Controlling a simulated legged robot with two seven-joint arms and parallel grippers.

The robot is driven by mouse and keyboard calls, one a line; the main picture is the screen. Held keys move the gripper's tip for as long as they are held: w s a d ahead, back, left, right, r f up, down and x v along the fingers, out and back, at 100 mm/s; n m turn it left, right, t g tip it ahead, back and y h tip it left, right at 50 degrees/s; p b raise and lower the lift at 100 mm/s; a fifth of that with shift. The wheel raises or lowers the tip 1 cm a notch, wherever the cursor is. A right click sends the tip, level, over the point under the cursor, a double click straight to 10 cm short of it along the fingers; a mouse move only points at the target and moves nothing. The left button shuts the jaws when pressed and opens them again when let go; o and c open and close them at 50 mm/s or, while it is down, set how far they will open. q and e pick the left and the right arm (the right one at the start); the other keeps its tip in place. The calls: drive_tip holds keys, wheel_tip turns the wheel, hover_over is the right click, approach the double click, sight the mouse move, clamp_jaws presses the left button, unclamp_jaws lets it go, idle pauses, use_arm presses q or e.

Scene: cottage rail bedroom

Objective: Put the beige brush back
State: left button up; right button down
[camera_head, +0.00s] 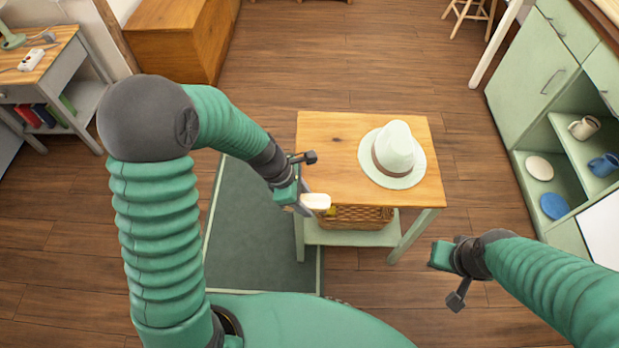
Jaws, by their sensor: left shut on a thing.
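The beige brush (316,201) is in my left gripper (302,190), which is shut on it. The gripper holds it at the near left corner of a small wooden-topped table (325,150). Only the pale end of the brush shows clearly; the rest is hidden by the gripper. A wicker basket (358,217) stands on the table's lower shelf, just right of and below the brush, and its upper part is under the tabletop. My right gripper (448,279) is apart from the table at the right, with its fingers spread and nothing between them.
A pale hat (394,153) with a brown band lies on the tabletop. A green rug (255,235) lies left of the table. A green cabinet (540,75) with open shelves stands at the right, and a desk (45,65) at the far left. The floor behind the table is clear.

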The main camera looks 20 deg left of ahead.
use_arm(q)
drive_tip(key=b, duration=0.2)
hover_over(319, 173)
drive_tip(key=s+a, duration=0.1)
drive_tip(key=shift+a+f, duration=0.1)
drive_tip(key=shift+f, duration=0.65)
drive_tip(key=f, duration=0.2)
drive_tip(key=f+b, duration=0.1)
drive_tip(key=shift+w+f, duration=0.25)
drive_tip(key=o, duration=1.2)
